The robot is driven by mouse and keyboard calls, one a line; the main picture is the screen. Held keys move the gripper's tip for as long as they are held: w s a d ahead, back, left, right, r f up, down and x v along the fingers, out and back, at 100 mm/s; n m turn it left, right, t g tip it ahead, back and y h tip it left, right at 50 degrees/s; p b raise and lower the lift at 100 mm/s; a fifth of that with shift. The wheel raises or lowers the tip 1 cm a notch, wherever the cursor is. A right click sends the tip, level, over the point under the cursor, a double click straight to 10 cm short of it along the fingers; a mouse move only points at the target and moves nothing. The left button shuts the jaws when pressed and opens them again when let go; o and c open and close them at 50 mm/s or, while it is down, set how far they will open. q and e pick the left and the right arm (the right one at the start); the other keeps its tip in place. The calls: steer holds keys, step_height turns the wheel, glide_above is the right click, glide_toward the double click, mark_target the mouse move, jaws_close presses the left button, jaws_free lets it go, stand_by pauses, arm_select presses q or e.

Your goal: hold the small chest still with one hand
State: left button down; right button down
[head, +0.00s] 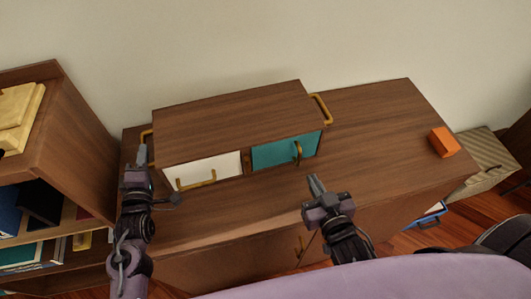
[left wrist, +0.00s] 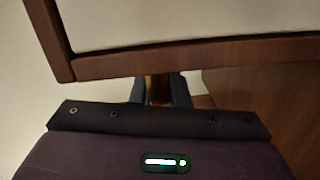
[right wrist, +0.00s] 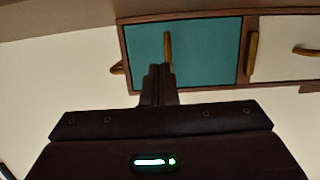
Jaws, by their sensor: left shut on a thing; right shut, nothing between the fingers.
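The small wooden chest (head: 235,122) stands on top of a wider brown cabinet (head: 370,120). It has a white front (head: 200,168) on the left and a teal front (head: 285,152) on the right, each with a brass handle, and a brass handle on each side. My left gripper (head: 142,155) is at the chest's left end, shut on the left side handle (head: 147,135); the left wrist view shows the fingers (left wrist: 158,90) around it, partly hidden. My right gripper (head: 315,185) is shut and empty, in front of the teal front and apart from its handle (head: 298,153). The teal front also shows in the right wrist view (right wrist: 205,55).
An orange block (head: 443,142) lies on the cabinet top at the right. A bookshelf (head: 70,120) stands close on the left. A striped box (head: 485,160) is beyond the cabinet's right end. The cabinet top right of the chest is mostly clear.

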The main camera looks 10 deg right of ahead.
arm_select(q)
steer(key=shift+s+d+f, duration=0.15)
steer(key=shift+f, duration=0.4)
arm_select(e)
steer(key=shift+s, duration=0.25)
steer(key=v, duration=1.2)
arm_select(q)
steer(key=shift+r+p, duration=0.2)
steer(key=shift+p, duration=0.1)
arm_select(e)
steer(key=shift+r, duration=0.25)
arm_select(q)
steer(key=c, duration=1.3)
jaws_free()
steer(key=shift+r, duration=0.1)
steer(key=shift+c, duration=0.2)
steer(key=shift+w+r, duration=0.1)
steer(key=shift+w, duration=0.1)
